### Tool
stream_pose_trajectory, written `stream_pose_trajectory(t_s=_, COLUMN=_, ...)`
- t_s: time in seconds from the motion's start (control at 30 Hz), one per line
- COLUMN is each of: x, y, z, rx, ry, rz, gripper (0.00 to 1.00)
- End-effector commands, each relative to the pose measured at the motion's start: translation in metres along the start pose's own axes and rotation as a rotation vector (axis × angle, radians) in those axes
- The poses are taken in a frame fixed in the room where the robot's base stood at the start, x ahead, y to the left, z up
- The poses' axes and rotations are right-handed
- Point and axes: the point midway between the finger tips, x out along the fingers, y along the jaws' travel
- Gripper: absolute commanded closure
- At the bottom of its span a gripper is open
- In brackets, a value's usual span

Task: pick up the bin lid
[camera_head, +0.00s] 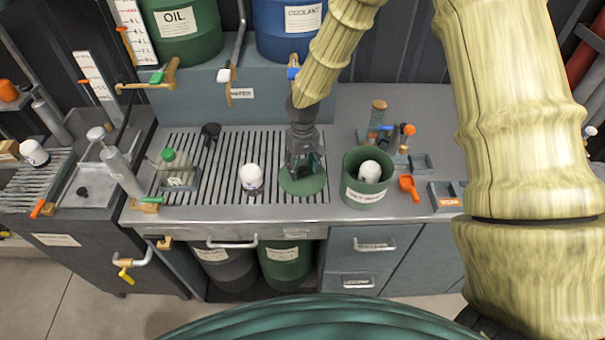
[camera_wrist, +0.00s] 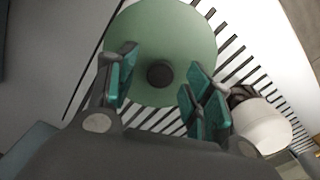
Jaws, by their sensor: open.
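The bin lid is a flat green disc (camera_head: 302,184) with a small dark knob at its centre. It lies on the slatted grate of the bench in the head view. In the wrist view the lid (camera_wrist: 165,35) fills the upper middle, with its knob (camera_wrist: 159,75) between the fingers. My gripper (camera_head: 303,168) is above the lid, pointing down. In the wrist view my gripper (camera_wrist: 158,92) is open, with teal finger pads on either side of the knob. I cannot tell whether the fingers touch the lid.
An open green bin (camera_head: 367,180) with a white item inside stands just right of the lid. A white-topped jar (camera_head: 251,177) stands to the left. An orange scoop (camera_head: 409,187) lies right of the bin. Oil (camera_head: 181,28) and coolant (camera_head: 290,28) drums stand behind.

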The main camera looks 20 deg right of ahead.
Motion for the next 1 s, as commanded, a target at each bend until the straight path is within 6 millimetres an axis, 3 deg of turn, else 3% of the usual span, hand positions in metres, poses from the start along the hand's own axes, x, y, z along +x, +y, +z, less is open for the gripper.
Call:
stream_pose_trajectory(t_s=0.23, x=0.017, y=0.000, z=0.000, rx=-0.001, ry=0.000, rz=0.000, gripper=0.49)
stream_pose_trajectory(t_s=0.5, x=0.019, y=0.000, z=0.000, rx=-0.001, ry=0.000, rz=0.000, gripper=0.49)
stream_pose_trajectory(t_s=0.57, x=0.019, y=0.000, z=0.000, rx=-0.001, ry=0.000, rz=0.000, gripper=0.56)
stream_pose_trajectory(t_s=0.8, x=0.019, y=0.000, z=0.000, rx=0.000, ry=0.000, rz=0.000, gripper=1.00)
stream_pose_trajectory(t_s=1.0, x=0.019, y=0.000, z=0.000, rx=0.000, ry=0.001, rz=0.000, gripper=1.00)
